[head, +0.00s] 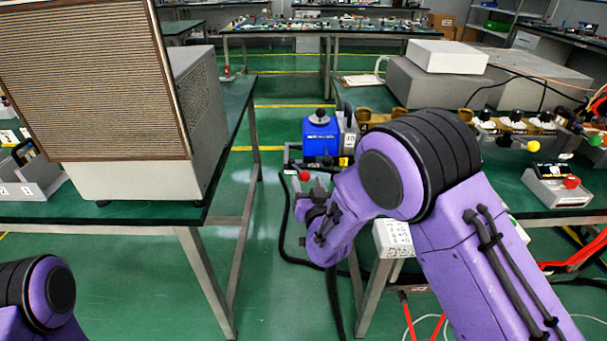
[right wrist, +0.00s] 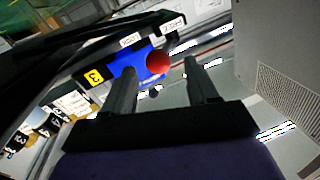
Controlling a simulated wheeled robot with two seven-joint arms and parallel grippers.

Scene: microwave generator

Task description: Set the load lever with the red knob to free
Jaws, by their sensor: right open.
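The load lever's red knob (head: 305,176) shows in the head view, just in front of a blue unit (head: 320,137) at the corner of the right table. In the right wrist view the red knob (right wrist: 159,62) appears between the fingertips of my right gripper (right wrist: 161,68). The fingers are apart, and I cannot tell whether either touches the knob. The lever's shaft is mostly hidden. My left gripper is out of view.
A large grey box with a brown grille (head: 85,80) stands on the left table. Grey boxes (head: 440,82), a row of sockets with plugs (head: 515,122) and a small red-button box (head: 556,187) occupy the right table. Open green floor lies between the tables, with a black cable (head: 285,220).

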